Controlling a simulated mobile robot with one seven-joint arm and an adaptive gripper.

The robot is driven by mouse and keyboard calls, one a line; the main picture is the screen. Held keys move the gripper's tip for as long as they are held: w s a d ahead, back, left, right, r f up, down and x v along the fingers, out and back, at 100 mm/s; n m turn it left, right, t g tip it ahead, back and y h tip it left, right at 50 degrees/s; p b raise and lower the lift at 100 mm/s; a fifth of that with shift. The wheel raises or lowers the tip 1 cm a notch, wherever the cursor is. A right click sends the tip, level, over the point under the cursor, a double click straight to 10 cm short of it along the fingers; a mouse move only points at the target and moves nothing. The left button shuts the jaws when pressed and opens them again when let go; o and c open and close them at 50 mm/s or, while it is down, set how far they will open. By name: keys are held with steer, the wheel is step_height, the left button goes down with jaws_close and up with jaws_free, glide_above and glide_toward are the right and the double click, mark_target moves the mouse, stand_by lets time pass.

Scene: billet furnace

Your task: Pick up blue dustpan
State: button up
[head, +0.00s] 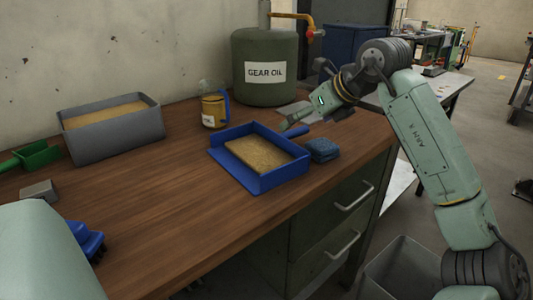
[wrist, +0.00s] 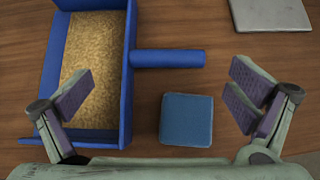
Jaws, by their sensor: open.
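The blue dustpan (head: 264,182) lies on the wooden workbench, holding a layer of tan granular material. Its short blue handle (head: 295,132) points to the back right. In the wrist view the dustpan (wrist: 126,80) is at the left and its handle (wrist: 168,58) reaches right, toward the middle of the picture. My gripper (wrist: 160,92) is open and empty, its fingers spread wide at the left and right. The handle shows beyond the fingertips, between them sideways. The left finger overlaps the dustpan's tray in the picture; whether they touch I cannot tell.
A blue sponge-like block (head: 322,149) lies beside the dustpan and shows between my fingers in the wrist view (wrist: 186,120). A gear oil drum (head: 265,90), a yellow can (head: 213,112) and a grey bin (head: 110,138) of tan material stand behind. Bare wood (head: 160,215) lies at front left.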

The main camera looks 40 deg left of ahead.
mark_target(293, 130)
steer(key=shift+w+p+x, duration=0.15)
steer(key=shift+p+x, duration=0.25)
steer(key=shift+x, duration=1.3)
steer(key=shift+w+p+x, duration=0.15)
steer(key=shift+p+x, duration=0.2)
steer(key=shift+x, duration=1.35)
steer(key=shift+c, duration=0.6)
steer(key=c, duration=1.2)
